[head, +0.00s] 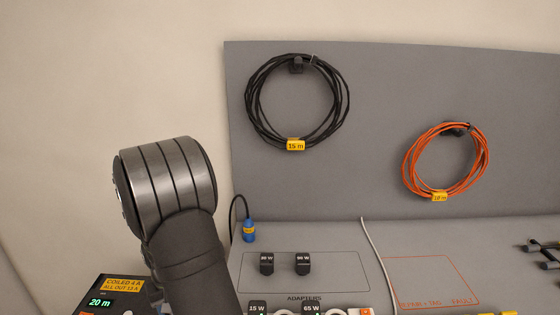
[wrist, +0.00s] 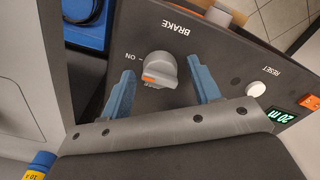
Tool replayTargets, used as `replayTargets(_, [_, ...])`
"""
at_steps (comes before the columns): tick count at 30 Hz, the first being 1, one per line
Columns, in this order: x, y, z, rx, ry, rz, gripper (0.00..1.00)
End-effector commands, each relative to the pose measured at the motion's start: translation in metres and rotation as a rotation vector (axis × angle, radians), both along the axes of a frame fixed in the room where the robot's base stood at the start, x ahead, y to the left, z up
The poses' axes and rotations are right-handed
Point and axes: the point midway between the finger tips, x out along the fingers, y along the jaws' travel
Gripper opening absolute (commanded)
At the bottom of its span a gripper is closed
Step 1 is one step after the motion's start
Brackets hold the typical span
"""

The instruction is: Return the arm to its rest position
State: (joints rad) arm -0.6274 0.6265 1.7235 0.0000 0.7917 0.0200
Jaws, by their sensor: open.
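My gripper (wrist: 161,66) shows in the wrist view with its two blue fingers spread apart. A grey rotary knob (wrist: 157,64) with an orange mark stands between the fingers on a dark panel (wrist: 205,40) lettered BRAKE, ON and RESET. I see a gap on each side of the knob, and the fingers hold nothing; their height above the panel is hard to tell. In the head view my arm rises at the lower left, and the gripper itself is hidden.
A white reset button (wrist: 257,89) and a green 20 m display (wrist: 281,115) sit right of the knob. A black cable coil (head: 250,100) and an orange coil (head: 408,170) hang on the grey board (head: 370,100). Black adapters (head: 303,263) stand on the bench.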

Motion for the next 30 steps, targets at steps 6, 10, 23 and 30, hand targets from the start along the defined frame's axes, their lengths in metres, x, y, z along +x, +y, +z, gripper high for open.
replayTargets(6, [0.0,0.0,0.0001,0.0,0.0,0.176,0.57])
replayTargets(10, [0.0,0.0,0.0001,0.0,0.0,0.282,0.57])
replayTargets(23, [0.0,0.0,0.0001,0.0,0.0,0.635,0.57])
replayTargets(30, [-0.0001,0.0001,0.0001,0.0,0.0,0.8,0.57])
